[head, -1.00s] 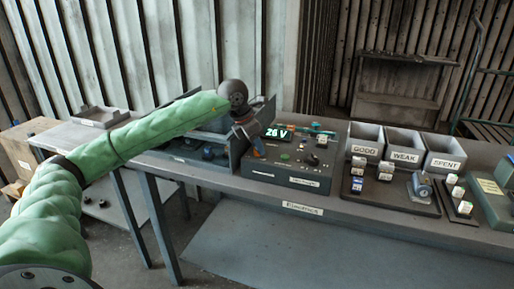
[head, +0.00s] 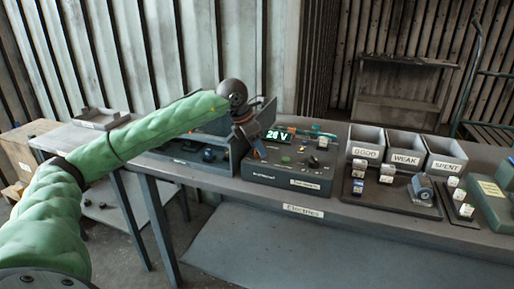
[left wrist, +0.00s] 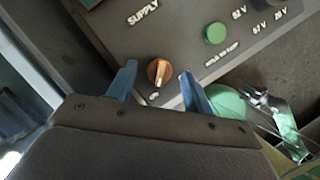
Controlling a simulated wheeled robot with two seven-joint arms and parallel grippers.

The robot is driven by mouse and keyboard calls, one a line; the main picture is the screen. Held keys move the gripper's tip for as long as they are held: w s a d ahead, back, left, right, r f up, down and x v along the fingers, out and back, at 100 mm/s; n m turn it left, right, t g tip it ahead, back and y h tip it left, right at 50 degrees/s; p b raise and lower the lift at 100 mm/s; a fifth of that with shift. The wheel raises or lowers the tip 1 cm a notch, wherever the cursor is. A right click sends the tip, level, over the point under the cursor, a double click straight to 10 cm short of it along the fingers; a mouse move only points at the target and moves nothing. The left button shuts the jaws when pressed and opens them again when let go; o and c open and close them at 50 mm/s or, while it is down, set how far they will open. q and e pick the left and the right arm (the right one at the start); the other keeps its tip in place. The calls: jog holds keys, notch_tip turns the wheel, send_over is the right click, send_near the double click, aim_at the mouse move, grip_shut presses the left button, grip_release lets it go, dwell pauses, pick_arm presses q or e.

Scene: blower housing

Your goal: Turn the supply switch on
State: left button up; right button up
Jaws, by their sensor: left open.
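The knob's pale pointer slants down, near a small label. I cannot tell whether the fingers touch it. A green button (left wrist: 215,33) is to its right. My right gripper is out of view.
A blue-grey open housing (head: 190,150) is left of the box.

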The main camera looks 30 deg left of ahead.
aim_at(250, 158)
pick_arm(q)
jog(key=v, duration=0.6)
jog(key=shift+b, duration=0.35)
jog(key=shift+s+a+r, duration=0.15)
jog(key=shift+s+r, duration=0.1)
jog(key=shift+r, duration=0.25)
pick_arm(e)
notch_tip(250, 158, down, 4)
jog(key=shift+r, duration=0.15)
